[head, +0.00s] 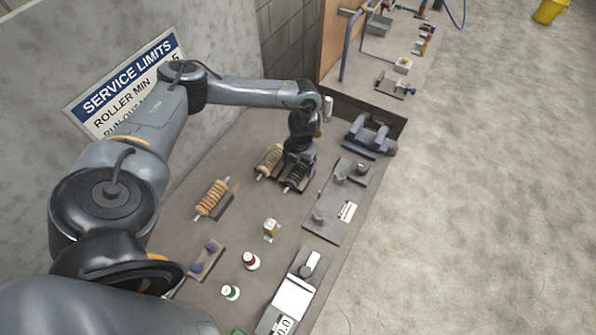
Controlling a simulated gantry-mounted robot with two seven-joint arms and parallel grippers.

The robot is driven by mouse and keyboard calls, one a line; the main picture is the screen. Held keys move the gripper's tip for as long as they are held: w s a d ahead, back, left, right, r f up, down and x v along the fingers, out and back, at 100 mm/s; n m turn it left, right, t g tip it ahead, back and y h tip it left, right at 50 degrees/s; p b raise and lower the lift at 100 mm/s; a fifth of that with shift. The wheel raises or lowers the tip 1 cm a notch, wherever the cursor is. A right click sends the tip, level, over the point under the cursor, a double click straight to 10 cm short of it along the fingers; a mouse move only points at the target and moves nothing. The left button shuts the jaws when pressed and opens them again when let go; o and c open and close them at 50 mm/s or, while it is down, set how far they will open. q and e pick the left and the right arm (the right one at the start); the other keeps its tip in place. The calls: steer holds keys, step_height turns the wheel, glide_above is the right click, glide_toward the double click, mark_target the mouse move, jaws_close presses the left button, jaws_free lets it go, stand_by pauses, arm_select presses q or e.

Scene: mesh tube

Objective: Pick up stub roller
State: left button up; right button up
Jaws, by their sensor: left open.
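Three ribbed rollers with pale shaft ends lie on the bench. The orange-tan roller (212,197) is at the left, the yellowish-tan roller (268,160) is farther back, and the dark roller (296,180) is beside it to the right. I cannot tell by a label which one is the stub roller. My left gripper (297,168) is open and points down over the dark roller. The fingertips are small and dark, so I cannot tell whether they touch it. The gripper hides part of the dark roller's far end. My right gripper is out of view.
A grey plate with posts (335,205) lies to the right. A dark cradle block (370,135) stands behind it. A small box (271,229), a red-capped bottle (251,260), a green-capped bottle (230,292) and a white scale (292,298) stand nearer. A wall sign (125,85) is at the left.

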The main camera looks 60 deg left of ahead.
arm_select(q)
steer(key=shift+f, duration=0.7)
steer(key=c, duration=1.4)
steer(key=shift+r, duration=0.15)
